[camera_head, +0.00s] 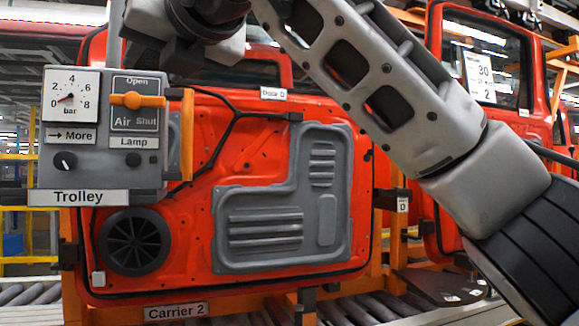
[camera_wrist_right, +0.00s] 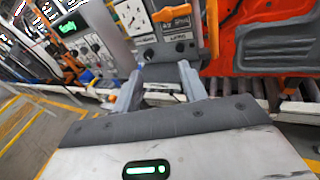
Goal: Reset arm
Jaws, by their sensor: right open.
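My right arm comes in from the lower right of the head view and bends up and left across the red door. Its wrist parts show at the top left, above the trolley panel, cut by the upper edge; the fingertips are not clear there. In the right wrist view my right gripper (camera_wrist_right: 160,71) is open, with two grey fingers apart and nothing between them. The trolley panel (camera_head: 100,166) stands beyond the fingers, apart from them as far as I can tell. My left gripper is in neither view.
The panel has a pressure gauge (camera_head: 71,97), an orange Air lever (camera_head: 138,100) and an orange handle (camera_head: 187,135). Behind it hangs a red door (camera_head: 200,240) with a grey inner panel (camera_head: 265,230), on Carrier 2 above rollers. Another red door (camera_head: 437,40) stands at right.

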